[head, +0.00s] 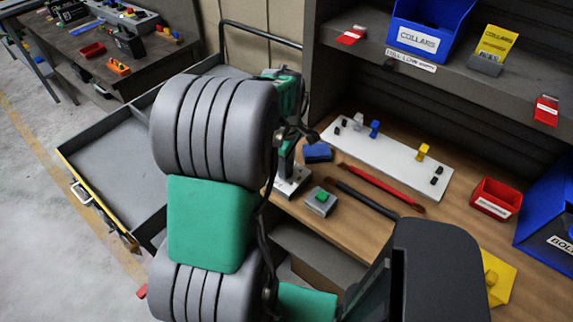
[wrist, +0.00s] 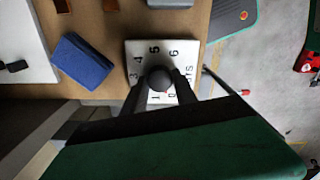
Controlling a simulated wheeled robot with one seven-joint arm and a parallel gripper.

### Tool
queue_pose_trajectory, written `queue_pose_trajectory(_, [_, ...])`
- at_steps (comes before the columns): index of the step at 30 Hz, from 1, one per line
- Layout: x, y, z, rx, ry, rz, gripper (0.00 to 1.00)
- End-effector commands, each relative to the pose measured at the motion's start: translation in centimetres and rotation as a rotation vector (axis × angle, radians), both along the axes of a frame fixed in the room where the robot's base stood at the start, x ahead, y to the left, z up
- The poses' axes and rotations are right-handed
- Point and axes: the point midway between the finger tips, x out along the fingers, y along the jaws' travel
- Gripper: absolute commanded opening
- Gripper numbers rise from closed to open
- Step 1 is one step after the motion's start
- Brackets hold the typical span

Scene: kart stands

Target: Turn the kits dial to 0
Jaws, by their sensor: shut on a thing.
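The kits dial is a white plate (wrist: 133,50) marked with dark numbers around a dark round knob (wrist: 160,79), seen in the wrist view. The 3, 4, 5 and 6 show along its left and far sides; a 1 and a 0 show near the bottom, beside partly covered lettering. My gripper (wrist: 160,86) is shut on the knob, one finger on each side. The knob's pointer is not clear, so I cannot tell which number it faces. In the head view the plate (head: 291,184) lies at the bench's left edge, partly behind my arm.
A blue block (wrist: 81,60) lies beside the dial. A grey box with a green button (head: 320,199), a red rod (head: 381,184) and a black rod (head: 362,200) lie close by. A white board with pegs (head: 390,157) lies behind.

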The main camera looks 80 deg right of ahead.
Motion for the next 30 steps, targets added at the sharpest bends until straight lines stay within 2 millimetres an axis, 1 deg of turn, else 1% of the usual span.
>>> queue_pose_trajectory(6, [-0.05,-0.03,0.04,-0.001,0.0,0.112,0.0])
queue_pose_trajectory(12, [-0.04,-0.04,0.06,-0.001,0.0,0.165,0.0])
queue_pose_trajectory(26, [-0.03,-0.05,0.07,-0.002,0.0,0.181,0.0])
queue_pose_trajectory(27, [-0.02,-0.05,0.07,-0.002,0.0,0.181,0.34])
queue_pose_trajectory(30, [-0.02,-0.05,0.07,-0.002,0.0,0.181,0.43])
